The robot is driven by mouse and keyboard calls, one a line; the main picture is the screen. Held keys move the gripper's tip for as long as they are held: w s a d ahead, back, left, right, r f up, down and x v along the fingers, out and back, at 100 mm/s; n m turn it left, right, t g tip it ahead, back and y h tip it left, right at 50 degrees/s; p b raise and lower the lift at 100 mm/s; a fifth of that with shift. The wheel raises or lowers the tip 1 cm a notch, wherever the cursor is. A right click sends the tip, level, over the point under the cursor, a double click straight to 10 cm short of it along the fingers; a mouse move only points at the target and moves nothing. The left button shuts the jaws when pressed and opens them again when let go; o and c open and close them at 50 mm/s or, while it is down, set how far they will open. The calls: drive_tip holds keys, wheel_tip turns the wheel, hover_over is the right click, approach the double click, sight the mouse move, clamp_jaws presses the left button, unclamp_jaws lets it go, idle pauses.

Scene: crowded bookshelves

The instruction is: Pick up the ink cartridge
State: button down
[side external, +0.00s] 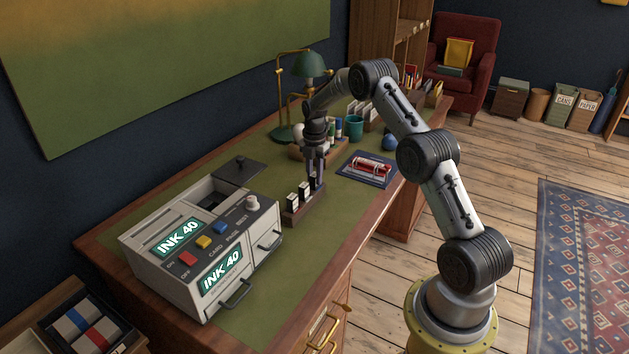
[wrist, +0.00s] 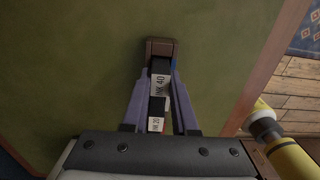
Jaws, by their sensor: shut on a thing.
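My gripper (side external: 316,174) points down at the far end of a small wooden rack (side external: 290,219) on the desk. Its purple fingers (wrist: 162,78) are shut on an ink cartridge, mostly hidden by the fingers in the side view. In the wrist view, a dark cartridge labelled INK 40 (wrist: 160,84) shows between the fingers, and another labelled INK 20 (wrist: 156,124) shows closer to the camera. In the side view, two dark cartridges with white labels, a nearer one (side external: 292,202) and a farther one (side external: 303,190), stand upright in the rack. I cannot tell whether the held cartridge is clear of the rack.
A grey machine (side external: 150,243) with INK 40 displays, buttons and an open top bay stands at the desk's near left. A blue tray (side external: 346,174) with a red item lies right of the rack. A green lamp (side external: 309,64) and teal cup (side external: 355,127) stand behind.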

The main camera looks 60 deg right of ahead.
sight(314, 174)
drive_tip(key=shift+r, duration=0.5)
wheel_tip(314, 174, up, 2)
drive_tip(key=shift+r, duration=0.1)
drive_tip(key=s+a+r, duration=0.7)
drive_tip(key=s+r, duration=0.2)
drive_tip(key=s, duration=0.2)
drive_tip(key=shift+s+a+r, duration=0.3)
drive_tip(key=shift+s+r, duration=0.1)
